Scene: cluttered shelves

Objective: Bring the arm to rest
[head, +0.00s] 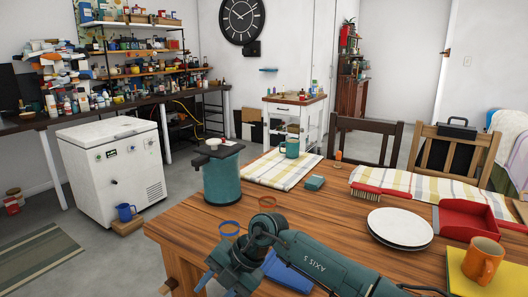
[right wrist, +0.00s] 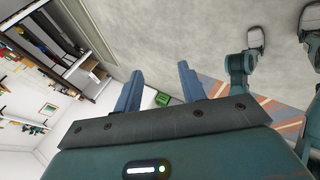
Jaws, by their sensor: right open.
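My right arm enters the head view at the bottom right, over the near part of the wooden table (head: 160,232). In the right wrist view my right gripper (right wrist: 158,92) has its two blue fingers spread apart, with nothing between them. Grey floor and, farther off, a small green thing (right wrist: 162,99) show past the fingers. My left gripper is in neither view.
The table carries a teal cylinder (head: 222,180), teal mug (head: 290,149), stacked white plates (head: 400,227), red dustpan (head: 468,218), brush (head: 380,192) and orange mug (head: 484,260). A white chest (head: 112,165) stands left; chairs (head: 365,140) stand behind.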

